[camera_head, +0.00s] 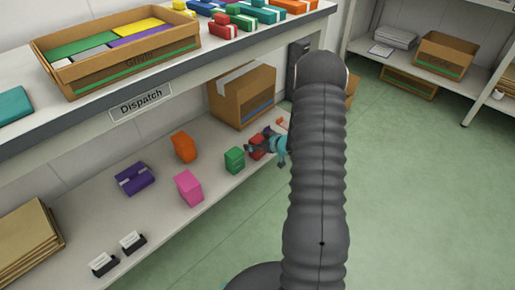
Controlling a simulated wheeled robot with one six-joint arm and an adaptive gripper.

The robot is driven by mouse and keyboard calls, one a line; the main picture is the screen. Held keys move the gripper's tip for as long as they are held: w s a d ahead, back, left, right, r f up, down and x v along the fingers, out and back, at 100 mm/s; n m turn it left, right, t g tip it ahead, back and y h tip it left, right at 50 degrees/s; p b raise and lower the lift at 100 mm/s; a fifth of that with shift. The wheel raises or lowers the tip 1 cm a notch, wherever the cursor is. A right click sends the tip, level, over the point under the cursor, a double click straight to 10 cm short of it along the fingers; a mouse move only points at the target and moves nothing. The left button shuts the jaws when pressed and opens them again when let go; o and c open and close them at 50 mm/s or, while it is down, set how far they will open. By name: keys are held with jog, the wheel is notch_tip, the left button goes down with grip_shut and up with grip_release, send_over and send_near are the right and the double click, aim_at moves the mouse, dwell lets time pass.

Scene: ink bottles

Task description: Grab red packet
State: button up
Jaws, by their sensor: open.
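A red packet (255,140) stands on the lower shelf (160,215), just right of a green packet (234,160). My gripper (257,148) is open at the red packet and covers part of it in this view. I cannot tell whether its fingers touch the packet or reach around it. My arm hides the area to the right of the gripper.
Orange (184,147), pink (188,188) and purple (134,179) packets stand farther left on the lower shelf. A cardboard box (242,96) is behind the gripper. The upper shelf's edge (60,145) overhangs the packets. Green floor (420,190) is clear at right.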

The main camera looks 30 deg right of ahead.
jog(key=shift+x, duration=0.85)
jog(key=c, duration=1.2)
jog(key=shift+r, duration=0.1)
